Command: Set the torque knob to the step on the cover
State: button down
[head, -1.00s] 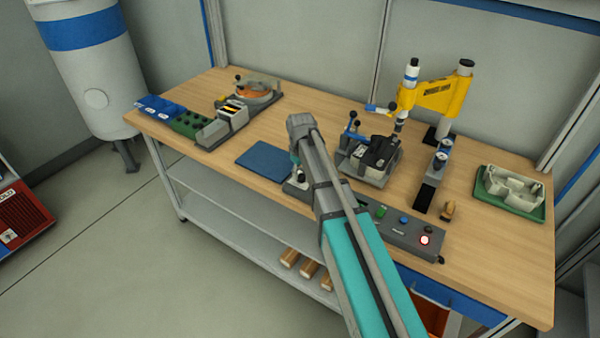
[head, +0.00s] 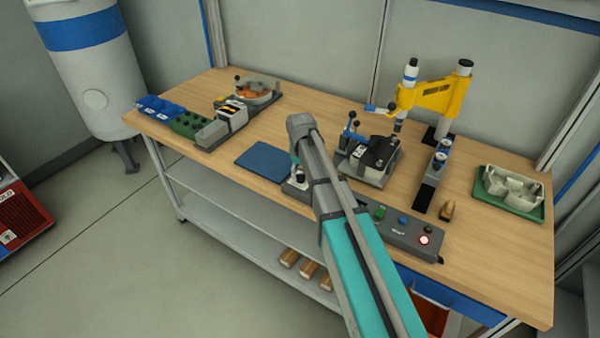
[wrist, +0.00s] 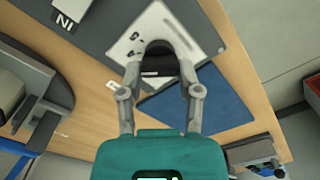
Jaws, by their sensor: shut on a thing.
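The torque knob (wrist: 158,62) is a dark round knob on a pale plate (wrist: 187,28) with small dark marks, in the wrist view. My gripper (wrist: 160,72) has one finger on each side of the knob and is shut on it. The knob's pointer and the step it stands at cannot be read. In the head view my arm hides most of the knob and its plate. A black cover (head: 381,151) with a pale label sits in the grey fixture (head: 367,177) to the right of my arm. The label is too small to read.
A blue mat (head: 263,161) lies left of the knob, also in the wrist view (wrist: 213,105). A grey button panel (head: 388,236) runs along the front edge. A yellow arm stand (head: 440,93) rises behind the fixture. A green tray (head: 510,204) is at right.

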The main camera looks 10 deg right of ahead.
jog(key=shift+c, duration=1.4)
grip_release()
jog(key=shift+n, duration=0.3)
